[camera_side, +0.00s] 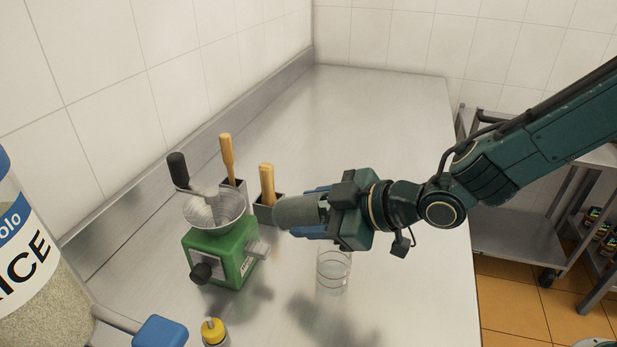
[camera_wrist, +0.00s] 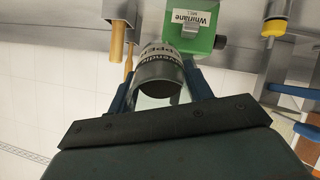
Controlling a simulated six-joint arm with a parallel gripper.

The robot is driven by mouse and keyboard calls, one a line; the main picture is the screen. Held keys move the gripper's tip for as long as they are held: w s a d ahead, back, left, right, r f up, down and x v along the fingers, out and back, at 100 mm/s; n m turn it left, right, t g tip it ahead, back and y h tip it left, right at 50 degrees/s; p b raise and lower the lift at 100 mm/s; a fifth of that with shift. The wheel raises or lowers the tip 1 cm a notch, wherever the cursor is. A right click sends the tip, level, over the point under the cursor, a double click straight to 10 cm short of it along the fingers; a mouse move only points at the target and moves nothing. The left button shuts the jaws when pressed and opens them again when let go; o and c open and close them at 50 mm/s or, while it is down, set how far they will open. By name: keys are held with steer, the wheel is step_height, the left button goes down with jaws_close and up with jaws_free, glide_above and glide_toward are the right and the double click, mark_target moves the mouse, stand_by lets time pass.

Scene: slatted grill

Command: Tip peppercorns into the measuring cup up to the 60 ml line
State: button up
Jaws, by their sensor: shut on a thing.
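My gripper (camera_side: 312,212) is shut on a grey cylindrical pepper container (camera_side: 292,212), its blue fingers on either side. The container lies about level, its free end pointing left in the side view. In the wrist view it shows between the fingers (camera_wrist: 158,75), with a partly readable dark-lettered label. The clear measuring cup (camera_side: 333,274) stands upright on the counter, below the gripper, with red lines around it. I see no peppercorns in the cup or falling. The container's mouth and contents are not clear, and the line numbers are too small to read.
A green grinder (camera_side: 222,258) with a metal hopper stands left of the cup. Wooden-handled tools (camera_side: 267,183) stand in metal holders behind it. A yellow-capped bottle (camera_side: 213,332) and a large rice jar (camera_side: 35,255) are in front. The back of the counter (camera_side: 380,110) is clear.

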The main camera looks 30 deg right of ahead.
steer(key=shift+s+f+t+y, duration=0.15)
steer(key=shift+f+t+y, duration=0.5)
steer(key=shift+t, duration=0.45)
steer(key=shift+r, duration=0.15)
steer(key=shift+s+d+f+t+y, duration=0.1)
steer(key=shift+d+f+t+y, duration=0.05)
steer(key=shift+f+t+y, duration=0.25)
stand_by(1.3)
steer(key=shift+s+d+r+t+y, duration=0.1)
steer(key=shift+r+t+y, duration=0.1)
steer(key=shift+t+y, duration=0.25)
steer(key=shift+s+d+r+t+y, duration=0.1)
steer(key=shift+r+t+y, duration=0.1)
steer(key=shift+t, duration=0.45)
stand_by(3.2)
steer(key=shift+a+r, duration=0.1)
stand_by(0.6)
